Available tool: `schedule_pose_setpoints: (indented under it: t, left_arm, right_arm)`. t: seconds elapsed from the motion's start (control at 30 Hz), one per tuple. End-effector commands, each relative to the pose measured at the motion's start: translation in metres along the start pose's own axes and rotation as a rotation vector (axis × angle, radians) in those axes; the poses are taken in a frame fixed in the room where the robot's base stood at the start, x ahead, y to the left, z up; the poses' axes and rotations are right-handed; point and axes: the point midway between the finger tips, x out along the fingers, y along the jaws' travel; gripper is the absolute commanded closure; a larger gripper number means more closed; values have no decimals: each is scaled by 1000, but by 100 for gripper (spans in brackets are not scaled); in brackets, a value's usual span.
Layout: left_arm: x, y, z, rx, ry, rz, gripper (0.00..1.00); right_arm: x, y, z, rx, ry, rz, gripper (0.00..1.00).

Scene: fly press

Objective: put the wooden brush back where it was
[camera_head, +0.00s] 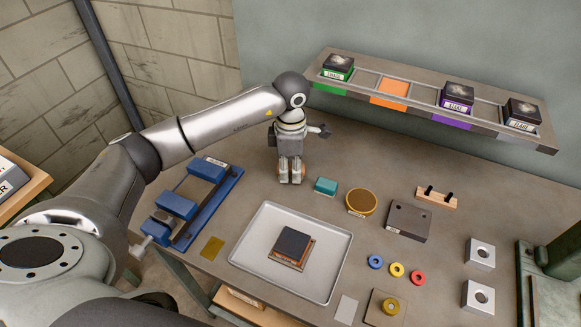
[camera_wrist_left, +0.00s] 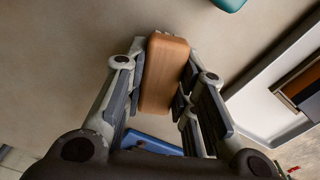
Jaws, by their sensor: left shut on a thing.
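My left gripper (camera_head: 290,176) points down over the back left part of the bench, behind the tray. It is shut on the wooden brush (camera_wrist_left: 164,75), a rounded brown block held between the two fingers in the left wrist view. In the head view the fingers hide most of the brush, and only slight brown edges show beside them. I cannot tell whether the brush touches the bench top. My right gripper is not in view.
A metal tray (camera_head: 245,254) holding a dark block (camera_head: 293,241) lies in front of the gripper. A blue vise (camera_head: 208,205) stands to the left. A teal block (camera_head: 326,186) and a round brown tin (camera_head: 361,201) are to the right. A shelf (camera_head: 464,114) with labelled boxes runs behind.

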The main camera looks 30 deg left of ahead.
Motion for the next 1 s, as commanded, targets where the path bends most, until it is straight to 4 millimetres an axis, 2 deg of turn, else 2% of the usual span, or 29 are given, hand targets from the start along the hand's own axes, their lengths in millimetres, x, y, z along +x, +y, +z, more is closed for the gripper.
schedule_pose_setpoints:
  t: [0.07,0.43,0.47,0.6,0.63,1.0]
  left_arm:
    - [7,-1,0,-1,1,-3,97]
    - [16,0,0,-1,-1,2,97]
    - [16,0,0,-1,-1,2,73]
    - [14,0,0,-1,-1,2,55]
    - [14,0,0,-1,-1,2,53]
    - [10,0,0,-2,-1,2,53]
  right_arm:
    - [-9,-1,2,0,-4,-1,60]
    - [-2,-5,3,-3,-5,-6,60]
    - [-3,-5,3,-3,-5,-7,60]
    - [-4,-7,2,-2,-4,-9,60]
    - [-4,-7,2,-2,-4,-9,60]
    - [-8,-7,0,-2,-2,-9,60]
